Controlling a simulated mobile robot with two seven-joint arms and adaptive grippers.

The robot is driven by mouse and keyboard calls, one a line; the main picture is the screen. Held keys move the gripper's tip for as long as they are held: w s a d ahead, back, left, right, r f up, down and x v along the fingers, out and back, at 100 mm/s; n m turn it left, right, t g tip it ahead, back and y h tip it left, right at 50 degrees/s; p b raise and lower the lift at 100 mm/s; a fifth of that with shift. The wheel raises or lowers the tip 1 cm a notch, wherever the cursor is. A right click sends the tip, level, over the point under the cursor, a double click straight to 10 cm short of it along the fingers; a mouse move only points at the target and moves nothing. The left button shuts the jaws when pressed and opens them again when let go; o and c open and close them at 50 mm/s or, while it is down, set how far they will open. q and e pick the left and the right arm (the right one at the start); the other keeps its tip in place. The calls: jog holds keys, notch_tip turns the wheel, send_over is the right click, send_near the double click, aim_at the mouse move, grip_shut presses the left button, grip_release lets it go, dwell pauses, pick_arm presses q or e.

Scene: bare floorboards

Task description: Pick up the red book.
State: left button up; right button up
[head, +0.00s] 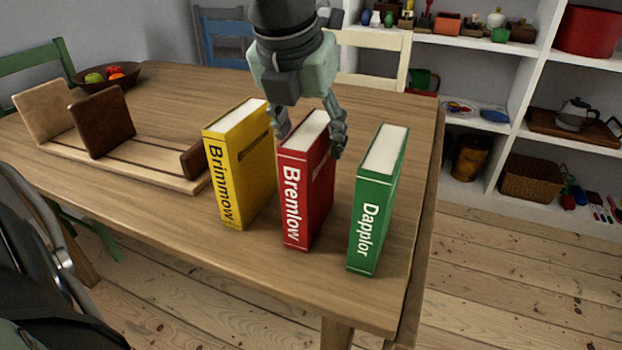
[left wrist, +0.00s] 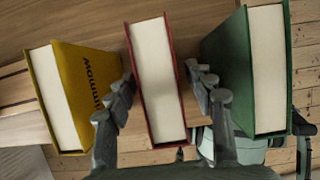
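The red book (head: 293,215), labelled Bremlow, stands upright on the wooden table between a yellow book (head: 225,185) and a green book (head: 365,230). My left gripper (head: 310,134) is above it, pointing down, with one finger on each side of the book's upper part. In the left wrist view the red book's pale page edge (left wrist: 157,80) runs between the two fingers (left wrist: 160,88). The fingers are spread, and small gaps seem to show between them and the covers. The gripper looks open. My right gripper is not in view.
The yellow book and green book stand close on either side of the fingers. A wooden book rack (head: 130,165) lies to the left, with a fruit bowl (head: 106,76) behind it. Chairs surround the table (head: 320,290). White shelves (head: 515,75) stand behind on the right.

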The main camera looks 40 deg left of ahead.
pick_arm(q)
grip_shut()
jog(key=shift+r, duration=0.1)
dwell(0.4)
